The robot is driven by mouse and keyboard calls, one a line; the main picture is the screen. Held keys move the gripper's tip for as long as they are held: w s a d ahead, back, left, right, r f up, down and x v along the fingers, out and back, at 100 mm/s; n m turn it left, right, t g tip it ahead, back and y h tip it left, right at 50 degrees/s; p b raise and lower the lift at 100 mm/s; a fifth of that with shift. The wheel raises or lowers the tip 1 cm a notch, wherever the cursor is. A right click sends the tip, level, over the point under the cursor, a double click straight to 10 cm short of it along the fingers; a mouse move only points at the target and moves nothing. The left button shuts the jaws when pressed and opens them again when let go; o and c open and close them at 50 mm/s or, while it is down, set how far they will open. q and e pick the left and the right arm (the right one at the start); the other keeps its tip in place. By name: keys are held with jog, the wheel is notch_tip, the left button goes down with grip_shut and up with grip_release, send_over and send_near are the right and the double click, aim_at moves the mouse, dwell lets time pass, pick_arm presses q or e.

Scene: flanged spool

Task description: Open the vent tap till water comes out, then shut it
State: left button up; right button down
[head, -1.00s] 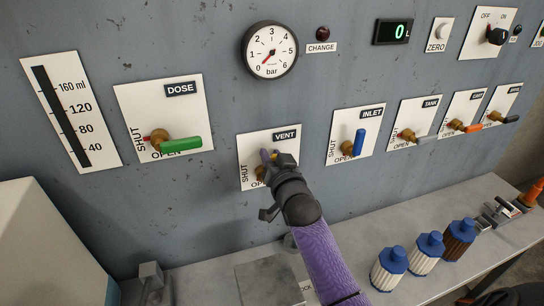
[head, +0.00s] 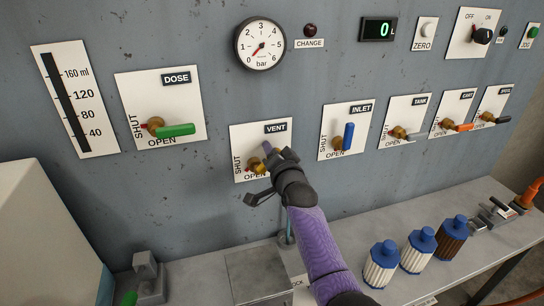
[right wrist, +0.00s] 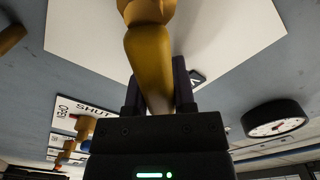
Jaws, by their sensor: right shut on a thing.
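The vent tap (head: 256,165) sits on a white plate marked VENT (head: 240,137), with SHUT along its left edge and OPEN along its bottom. My right gripper (head: 272,160) is at this tap and covers much of its handle. In the right wrist view, the two dark fingers (right wrist: 157,95) are shut on a yellow-brown handle (right wrist: 150,55). The handle's exact angle is hard to tell. A thin pale-blue upright strip (head: 289,229) shows beside my right arm below the panel; I cannot tell whether it is water or a tube. My left gripper is out of view.
The dose tap (head: 172,130) is on the left and the blue inlet tap (head: 347,136) on the right. The pressure gauge (head: 260,46) reads near zero; the counter (head: 378,29) shows 0.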

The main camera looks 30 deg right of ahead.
jog(key=f+m, duration=0.1)
jog(key=m, duration=0.2)
jog(key=d+f+m+b, duration=0.1)
jog(key=f+m, duration=0.1)
jog(key=m, duration=0.1)
jog(key=f+m+b, duration=0.1)
jog(key=m, duration=0.2)
jog(key=shift+s+d+f, duration=0.15)
jog(key=shift+s+d, duration=0.1)
jog(key=shift+d, duration=0.05)
dwell(0.3)
jog(key=shift+c, duration=2.2)
grip_release()
